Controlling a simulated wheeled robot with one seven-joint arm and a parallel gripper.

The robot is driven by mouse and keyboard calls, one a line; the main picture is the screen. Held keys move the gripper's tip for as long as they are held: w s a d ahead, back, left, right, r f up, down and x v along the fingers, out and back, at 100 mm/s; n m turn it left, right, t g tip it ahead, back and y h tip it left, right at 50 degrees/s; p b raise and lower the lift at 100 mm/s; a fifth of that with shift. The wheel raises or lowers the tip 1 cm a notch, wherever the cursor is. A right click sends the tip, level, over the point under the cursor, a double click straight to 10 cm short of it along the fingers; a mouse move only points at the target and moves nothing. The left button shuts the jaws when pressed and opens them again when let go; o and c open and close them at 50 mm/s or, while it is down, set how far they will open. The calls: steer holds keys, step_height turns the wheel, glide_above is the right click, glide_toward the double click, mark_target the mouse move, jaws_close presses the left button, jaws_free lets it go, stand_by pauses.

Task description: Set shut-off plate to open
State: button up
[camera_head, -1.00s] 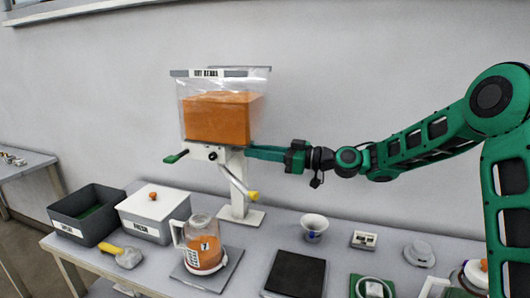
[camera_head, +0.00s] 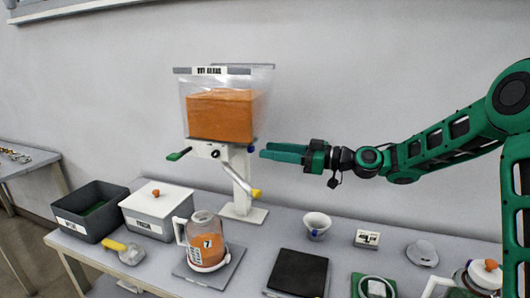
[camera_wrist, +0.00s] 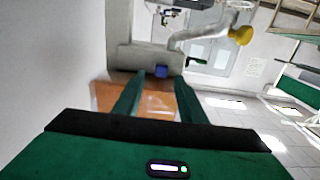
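The hopper (camera_head: 222,114) of orange material stands on a grey-white stand (camera_head: 236,185). Beneath it, a green-tipped tab (camera_head: 178,155) sticks out to the left and a small blue end (camera_head: 251,149) shows on the right. These look like the two ends of the shut-off plate; its middle is hidden. My gripper (camera_head: 266,152) is just right of the blue end, apart from it. In the wrist view, my gripper's fingers (camera_wrist: 160,90) are parted with nothing between them, and the blue end (camera_wrist: 162,71) lies beyond their tips.
A crank with a yellow grip (camera_head: 256,193) hangs below the hopper. A jug (camera_head: 205,240) with orange contents stands on a grey pad. A white cup (camera_head: 316,225), a black plate (camera_head: 298,272) and a lidded bin (camera_head: 155,210) are on the table.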

steer(key=v, duration=0.7)
steer(key=shift+f, duration=0.1)
steer(key=s+d+f+m+h, duration=0.6)
steer(key=s+f+h, duration=0.3)
steer(key=f+h, duration=0.15)
steer(key=s+d+f+m+g+h, duration=0.1)
steer(key=s+d+m+h, duration=0.35)
steer(key=s+d, duration=0.55)
steer(key=s+d+f+m+h, duration=0.1)
steer(key=s+d+m+h, duration=0.2)
steer(key=s+d+m, duration=0.7)
steer(key=s+d+f+g, duration=0.1)
steer(key=s+d+g, duration=0.2)
steer(key=s+d, duration=0.6)
steer(key=s+m, duration=0.1)
steer(key=s, duration=0.1)
steer(key=shift+s+d+f+g+y, duration=0.25)
steer(key=shift+d+g+y, duration=0.05)
steer(key=shift+g+y, duration=0.1)
